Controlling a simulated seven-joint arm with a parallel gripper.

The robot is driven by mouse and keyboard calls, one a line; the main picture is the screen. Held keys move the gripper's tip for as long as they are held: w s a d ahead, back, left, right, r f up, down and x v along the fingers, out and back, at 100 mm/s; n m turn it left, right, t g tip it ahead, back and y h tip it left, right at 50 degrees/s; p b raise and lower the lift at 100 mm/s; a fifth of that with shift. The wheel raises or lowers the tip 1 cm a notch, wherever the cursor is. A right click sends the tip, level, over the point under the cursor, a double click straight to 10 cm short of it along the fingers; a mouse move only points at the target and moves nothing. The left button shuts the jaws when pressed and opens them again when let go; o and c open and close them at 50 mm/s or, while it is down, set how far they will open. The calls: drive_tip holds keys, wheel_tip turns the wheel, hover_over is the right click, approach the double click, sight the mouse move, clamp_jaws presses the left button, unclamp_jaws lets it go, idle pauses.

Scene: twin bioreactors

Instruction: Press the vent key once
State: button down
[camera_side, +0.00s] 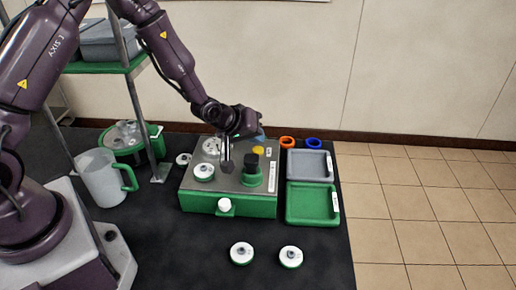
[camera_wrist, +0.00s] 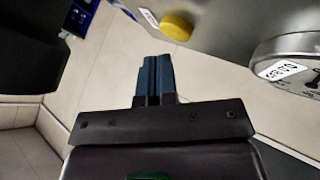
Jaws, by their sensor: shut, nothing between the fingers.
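A green-sided unit with a grey top (camera_side: 230,205) stands on the dark table. A round yellow key (camera_side: 258,151) is near the far right of its top, with a small white label beside it whose text I cannot read, so I cannot confirm it is the vent key. The yellow key also shows at the top of the wrist view (camera_wrist: 176,27). My gripper (camera_side: 262,134) is above the far right part of the unit, close to the yellow key in the side view. Its blue-grey fingers (camera_wrist: 154,62) are together and empty, apart from the key in the wrist view.
A black knob (camera_side: 251,162), a grey post (camera_side: 227,160) and white caps (camera_side: 204,171) stand up from the unit's top. A grey tray (camera_side: 308,163) and green tray (camera_side: 313,203) lie right. A jug (camera_side: 100,177) and a shelf stand left. Two white-green caps (camera_side: 242,253) lie in front.

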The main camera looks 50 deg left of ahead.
sight(255, 149)
drive_tip(key=shift+r, duration=2.5)
drive_tip(key=shift+s+f+m, duration=0.25)
drive_tip(key=shift+m, duration=0.05)
drive_tip(key=s+g, duration=0.1)
drive_tip(key=s+f, duration=0.1)
drive_tip(key=s+f+m+g, duration=0.1)
drive_tip(key=shift+s+g, duration=0.25)
drive_tip(key=shift+g, duration=0.05)
drive_tip(key=s+d+r+m+g, duration=0.1)
drive_tip(key=s+r+m, duration=0.5)
drive_tip(key=s+r, duration=1.7)
drive_tip(key=shift+s+d+m, duration=0.4)
drive_tip(key=shift+s+d, duration=0.25)
drive_tip(key=shift+s, duration=0.15)
